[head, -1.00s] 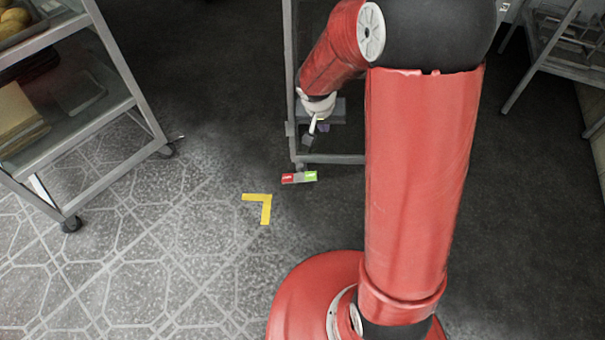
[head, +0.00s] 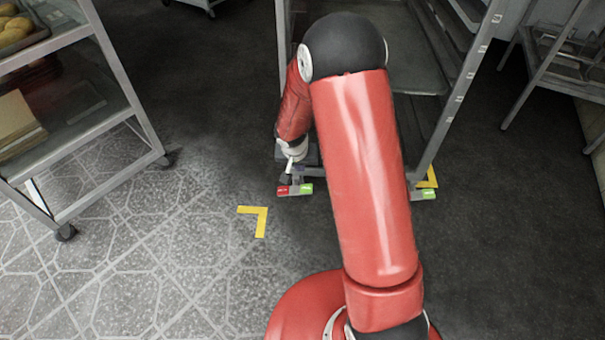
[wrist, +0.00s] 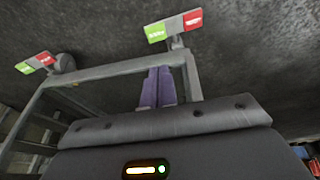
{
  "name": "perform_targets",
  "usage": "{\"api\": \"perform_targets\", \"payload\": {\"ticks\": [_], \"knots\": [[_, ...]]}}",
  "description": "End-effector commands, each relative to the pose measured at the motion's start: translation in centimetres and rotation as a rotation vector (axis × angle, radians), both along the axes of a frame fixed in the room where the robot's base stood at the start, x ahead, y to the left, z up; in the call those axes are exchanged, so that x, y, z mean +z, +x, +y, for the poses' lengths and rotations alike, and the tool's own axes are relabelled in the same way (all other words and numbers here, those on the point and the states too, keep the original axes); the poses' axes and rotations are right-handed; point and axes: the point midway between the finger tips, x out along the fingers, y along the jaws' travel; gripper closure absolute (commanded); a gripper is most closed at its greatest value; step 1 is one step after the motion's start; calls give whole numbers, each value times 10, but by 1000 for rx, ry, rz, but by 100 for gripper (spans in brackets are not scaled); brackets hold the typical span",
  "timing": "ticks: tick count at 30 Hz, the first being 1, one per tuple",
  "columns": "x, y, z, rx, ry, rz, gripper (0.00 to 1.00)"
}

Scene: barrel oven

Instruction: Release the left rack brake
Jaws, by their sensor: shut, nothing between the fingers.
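The left rack brake (head: 295,189) is a small pedal with a red half and a green half at the rack's near left foot. It also shows in the wrist view (wrist: 174,26), with green left and red right. My gripper (head: 286,179) is just above and behind it in the head view, partly hidden by my arm. In the wrist view its purple fingers (wrist: 157,88) are together and empty, beside the rack's lower bar, apart from the pedal as far as I can tell. The rack (head: 455,95) stands behind my arm.
The right rack brake (head: 423,194) is partly hidden by my arm, beside a yellow floor mark (head: 430,177). Another yellow corner mark (head: 258,218) lies on the floor. A shelf trolley (head: 120,75) with bread stands left. Floor between trolley and rack is clear.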

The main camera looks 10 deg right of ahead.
Motion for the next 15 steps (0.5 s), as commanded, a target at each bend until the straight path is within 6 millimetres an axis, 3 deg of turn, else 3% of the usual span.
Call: {"api": "perform_targets", "payload": {"ticks": [15], "knots": [[-102, 20, -17, 1, -1, 3, 100]]}}
